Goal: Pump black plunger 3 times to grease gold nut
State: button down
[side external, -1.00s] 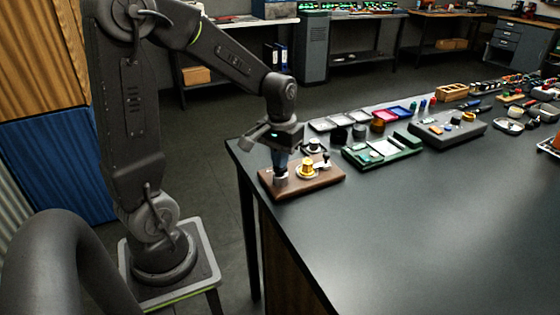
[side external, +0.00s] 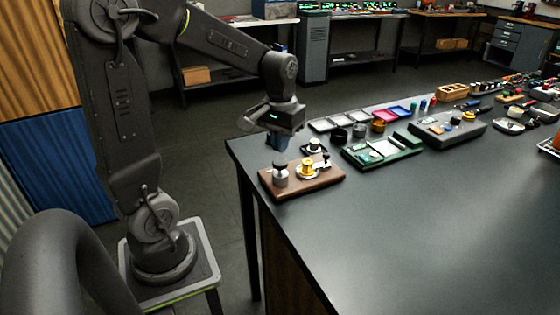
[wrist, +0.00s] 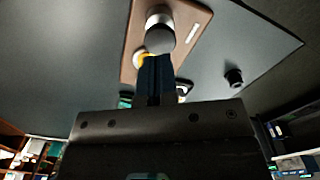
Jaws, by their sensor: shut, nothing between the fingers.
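A brown wooden base (side external: 320,182) lies at the near left corner of the dark table. On its left end stands the plunger (side external: 280,167), with a black knob on a silver cylinder; it also shows in the wrist view (wrist: 160,39). The gold nut (side external: 307,168) sits to the right of the plunger on the same base; in the wrist view it is mostly hidden behind the plunger and fingers. My gripper (side external: 279,147) is shut and empty, a little above the plunger and apart from it. Its blue fingers (wrist: 157,75) show in the wrist view.
A small dark piece with a silver top (side external: 315,146) stands just behind the base. A green tray (side external: 382,152) and a grey box (side external: 447,129) lie farther right. The table's front right is clear.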

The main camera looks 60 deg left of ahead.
aim_at(280, 162)
jog(key=shift+r, duration=0.4)
notch_tip(280, 162, up, 6)
dwell(0.7)
dwell(0.5)
jog(key=shift+f, duration=3.9)
jog(key=shift+f, duration=0.4)
